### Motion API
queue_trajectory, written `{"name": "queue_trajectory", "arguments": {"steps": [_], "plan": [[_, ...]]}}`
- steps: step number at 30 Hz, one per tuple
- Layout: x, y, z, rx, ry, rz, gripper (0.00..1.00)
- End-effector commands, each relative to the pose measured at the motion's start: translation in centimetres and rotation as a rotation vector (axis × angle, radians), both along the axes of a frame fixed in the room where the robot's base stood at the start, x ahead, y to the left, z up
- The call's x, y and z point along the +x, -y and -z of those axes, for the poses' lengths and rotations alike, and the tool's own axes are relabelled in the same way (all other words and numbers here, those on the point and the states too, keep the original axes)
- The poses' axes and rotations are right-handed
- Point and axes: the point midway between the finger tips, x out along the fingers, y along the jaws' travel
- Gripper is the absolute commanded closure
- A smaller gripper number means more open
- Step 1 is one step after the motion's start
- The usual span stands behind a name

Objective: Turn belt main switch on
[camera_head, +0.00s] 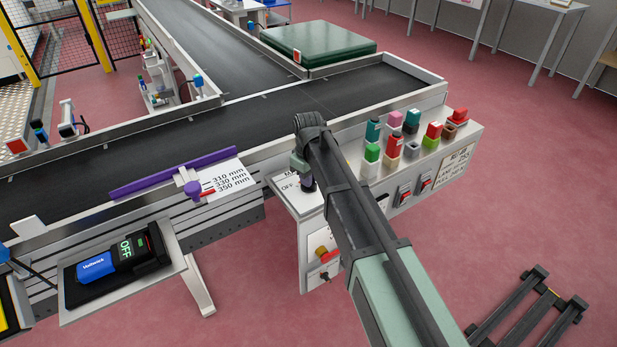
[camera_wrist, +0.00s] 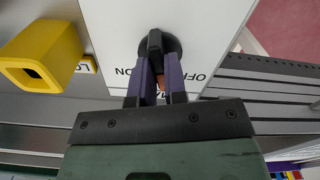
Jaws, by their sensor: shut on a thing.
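The main switch is a round black knob with a raised handle (camera_wrist: 155,42) on a pale panel face (camera_wrist: 215,25). My gripper (camera_wrist: 158,62) is shut on the handle, with a dark purple finger on either side. The ON lettering shows upside down left of the fingers, and the OFF lettering to the right. The handle points roughly up and down in the wrist view, between the two words.
A yellow hollow block (camera_wrist: 42,57) sits left of the switch. A red knob (camera_head: 322,252) is on the panel front. The black belt (camera_head: 215,125) runs behind; a purple rail (camera_head: 170,175) edges it.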

Motion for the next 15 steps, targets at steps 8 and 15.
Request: {"name": "queue_trajectory", "arguments": {"steps": [8,15], "plan": [[-0.04,0.0,0.04,0.001,-0.001,0.258,1.0],[-0.06,0.01,0.04,0.001,-0.001,0.487,1.0]]}}
